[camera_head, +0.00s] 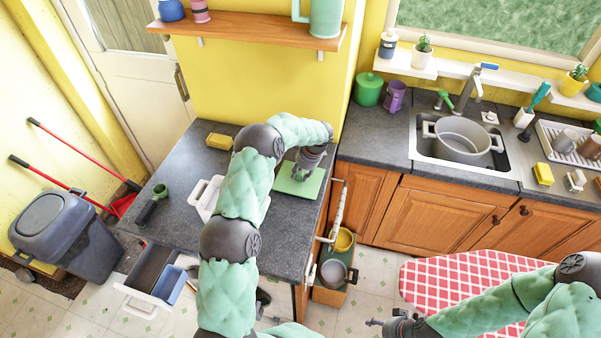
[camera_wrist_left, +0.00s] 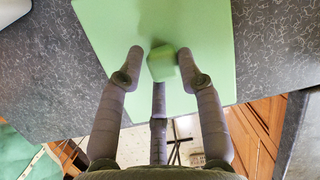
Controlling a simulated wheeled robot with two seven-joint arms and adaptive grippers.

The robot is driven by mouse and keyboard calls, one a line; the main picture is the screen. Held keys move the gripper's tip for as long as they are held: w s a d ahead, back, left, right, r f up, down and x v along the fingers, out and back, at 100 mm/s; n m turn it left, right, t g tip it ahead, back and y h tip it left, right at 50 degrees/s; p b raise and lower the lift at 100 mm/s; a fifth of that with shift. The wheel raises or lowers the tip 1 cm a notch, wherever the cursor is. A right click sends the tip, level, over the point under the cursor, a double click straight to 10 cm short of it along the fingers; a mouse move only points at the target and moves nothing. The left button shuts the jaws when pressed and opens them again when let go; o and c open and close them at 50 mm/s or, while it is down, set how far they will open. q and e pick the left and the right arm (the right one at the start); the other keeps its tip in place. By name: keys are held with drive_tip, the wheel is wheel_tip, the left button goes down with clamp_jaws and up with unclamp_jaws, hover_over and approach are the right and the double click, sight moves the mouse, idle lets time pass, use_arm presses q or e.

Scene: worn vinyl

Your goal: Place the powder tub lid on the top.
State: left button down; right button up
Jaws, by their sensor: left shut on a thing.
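An open drawer (camera_head: 150,275) juts out at front left. A shelf (camera_head: 250,31) hangs above. A green canister (camera_head: 368,90) stands at the back.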

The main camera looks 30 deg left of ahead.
use_arm(q)
drive_tip(key=shift+f, duration=0.2)
drive_tip(key=c, duration=0.8)
unclamp_jaws()
drive_tip(key=shift+r, duration=0.1)
drive_tip(key=v, duration=1.2)
drive_tip(key=shift+w+r, duration=0.1)
